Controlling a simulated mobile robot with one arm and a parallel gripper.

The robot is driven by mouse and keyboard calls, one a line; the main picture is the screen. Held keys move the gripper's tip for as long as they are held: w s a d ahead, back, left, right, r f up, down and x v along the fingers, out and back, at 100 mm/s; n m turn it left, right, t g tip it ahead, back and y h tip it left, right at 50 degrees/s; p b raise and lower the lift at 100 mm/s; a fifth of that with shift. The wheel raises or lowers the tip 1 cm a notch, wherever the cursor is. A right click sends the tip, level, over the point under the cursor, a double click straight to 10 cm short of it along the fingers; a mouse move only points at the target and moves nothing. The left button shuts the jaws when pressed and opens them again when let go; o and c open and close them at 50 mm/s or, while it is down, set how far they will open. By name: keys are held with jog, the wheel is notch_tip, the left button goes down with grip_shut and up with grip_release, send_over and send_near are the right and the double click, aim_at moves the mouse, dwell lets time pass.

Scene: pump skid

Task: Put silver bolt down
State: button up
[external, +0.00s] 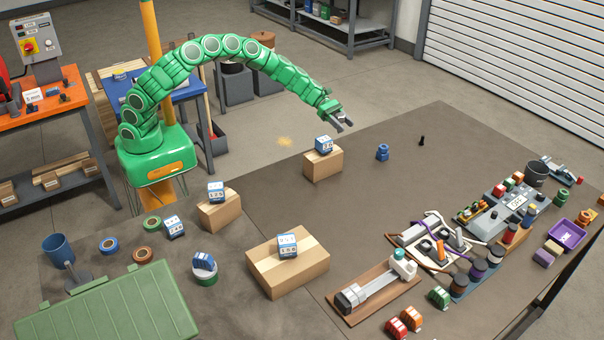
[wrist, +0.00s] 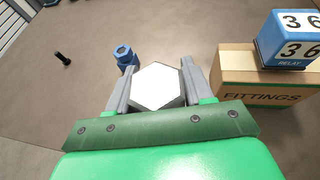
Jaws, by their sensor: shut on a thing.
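In the external view the bolt is too small to make out clearly between the fingers.
A blue fitting (external: 382,152) and a small black bolt (external: 422,141) stand on the brown tabletop (external: 440,185). A blue relay (external: 324,144) sits on the cardboard box (external: 322,165), to the right in the wrist view (wrist: 265,92). The tabletop around the black bolt is clear.

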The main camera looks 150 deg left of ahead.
jog(key=shift+w+a+f, duration=0.4)
jog(key=shift+a+f, duration=0.2)
jog(key=shift+f, duration=0.3)
jog(key=shift+w+a+f, duration=0.35)
jog(key=shift+a+f, duration=0.2)
jog(key=shift+f, duration=0.3)
jog(key=shift+w+a+f, duration=0.4)
jog(key=shift+a+f, duration=0.2)
jog(key=shift+f, duration=0.3)
jog(key=shift+w+a+f, duration=0.15)
jog(key=shift+w+f, duration=0.05)
jog(key=shift+f, duration=1.7)
jog(key=o, duration=1.1)
jog(key=shift+f, duration=0.1)
